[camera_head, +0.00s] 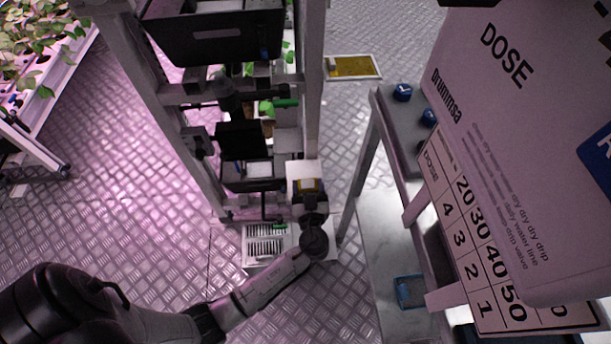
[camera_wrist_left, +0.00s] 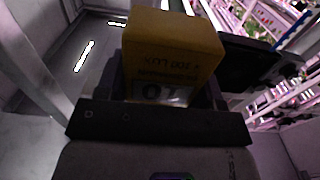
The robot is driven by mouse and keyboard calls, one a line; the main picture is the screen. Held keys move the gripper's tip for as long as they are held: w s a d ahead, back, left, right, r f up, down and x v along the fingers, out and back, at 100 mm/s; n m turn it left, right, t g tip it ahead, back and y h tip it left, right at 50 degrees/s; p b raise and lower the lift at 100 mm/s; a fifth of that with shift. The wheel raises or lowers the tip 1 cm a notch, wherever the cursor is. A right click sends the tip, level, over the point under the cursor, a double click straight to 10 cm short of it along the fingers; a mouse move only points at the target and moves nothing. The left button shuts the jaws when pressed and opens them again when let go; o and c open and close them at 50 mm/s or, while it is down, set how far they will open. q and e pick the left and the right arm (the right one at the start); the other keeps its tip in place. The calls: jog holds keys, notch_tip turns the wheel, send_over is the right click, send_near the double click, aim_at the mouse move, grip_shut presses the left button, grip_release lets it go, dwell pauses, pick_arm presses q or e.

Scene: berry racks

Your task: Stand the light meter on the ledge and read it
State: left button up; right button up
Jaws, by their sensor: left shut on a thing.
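My left gripper (camera_head: 309,192) is beside the rack's right post, low down, and is shut on the yellow light meter (camera_head: 306,185). In the left wrist view the meter (camera_wrist_left: 172,55) is a yellow block held between dark fingers (camera_wrist_left: 168,95). Part of its display shows just above the gripper body, with large dark characters cut off at the bottom, so I cannot read it for certain. A small white surface (camera_head: 299,168) shows just behind the meter in the head view; I cannot tell if it is the ledge or if the meter touches it. My right gripper is not in view.
The rack (camera_head: 313,90) with black bins (camera_head: 215,35) stands left of the gripper. A white vent grille (camera_head: 266,246) lies near its foot. A grey bench (camera_head: 385,225) is on the right, behind a large DOSE box (camera_head: 520,130). A plant bed (camera_head: 40,50) is far left.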

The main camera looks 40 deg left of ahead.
pick_arm(q)
jog(key=b+x, duration=0.1)
jog(key=x, duration=0.5)
jog(key=shift+w+a, duration=0.2)
jog(key=shift+f+b, duration=1.2)
jog(key=shift+f, duration=0.65)
jog(key=shift+r, duration=0.1)
jog(key=shift+d, duration=0.1)
jog(key=o, duration=1)
